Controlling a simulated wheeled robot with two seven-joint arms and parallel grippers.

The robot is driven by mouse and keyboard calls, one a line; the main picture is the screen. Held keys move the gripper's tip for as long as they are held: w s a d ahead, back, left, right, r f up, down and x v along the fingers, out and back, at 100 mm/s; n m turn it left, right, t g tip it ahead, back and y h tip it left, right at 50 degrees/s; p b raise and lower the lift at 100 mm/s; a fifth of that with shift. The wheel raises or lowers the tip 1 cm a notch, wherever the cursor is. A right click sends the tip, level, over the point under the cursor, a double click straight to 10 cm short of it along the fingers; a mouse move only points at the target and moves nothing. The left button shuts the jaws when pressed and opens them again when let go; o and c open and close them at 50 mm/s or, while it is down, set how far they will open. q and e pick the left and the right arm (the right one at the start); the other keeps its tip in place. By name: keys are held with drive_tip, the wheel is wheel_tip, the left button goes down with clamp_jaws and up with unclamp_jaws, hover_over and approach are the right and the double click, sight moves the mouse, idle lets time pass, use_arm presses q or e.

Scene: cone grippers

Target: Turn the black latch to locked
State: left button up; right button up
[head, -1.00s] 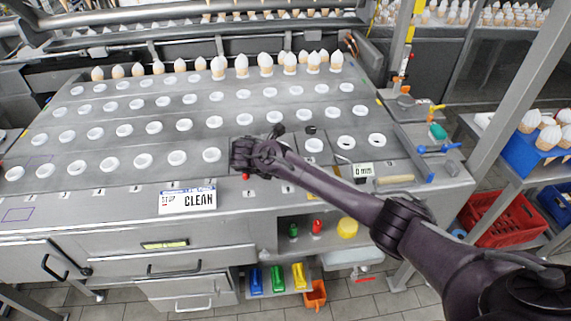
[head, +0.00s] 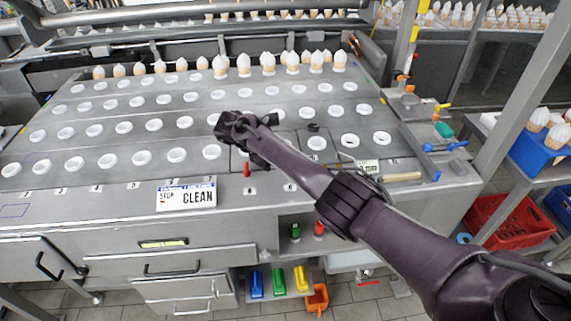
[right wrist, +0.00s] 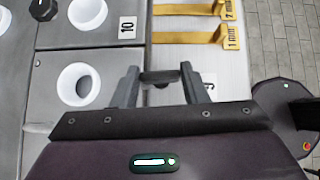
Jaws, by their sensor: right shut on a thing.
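A small black knob (head: 313,128) sits on the grey worktop behind a white cup, right of my right gripper (head: 237,127). In the right wrist view a round black knob (right wrist: 43,9) with a light mark lies at the upper left, apart from the fingers. There my right gripper (right wrist: 158,82) holds a short dark bar (right wrist: 160,77) between its fingertips. I cannot tell whether this bar is part of a latch. In the head view the arm hides the fingertips. No locked or unlocked marking is readable. My left gripper is not in view.
White ring cups (head: 142,157) stand in rows on the worktop. A CLEAN sign (head: 186,194) lies at the front edge, and a red knob (head: 246,170) stands near it. Yellow gauge strips (right wrist: 195,38) lie right of the numbered plates. Filled cones (head: 244,66) line the back.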

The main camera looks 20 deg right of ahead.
idle(0.4)
drive_tip(key=o, duration=1)
drive_tip(key=shift+a, duration=0.1)
drive_tip(key=b+v, duration=0.2)
drive_tip(key=v, duration=0.5)
drive_tip(key=shift+f, duration=0.1)
drive_tip(key=shift+w+a+r, duration=0.1)
drive_tip(key=shift+a+r, duration=0.2)
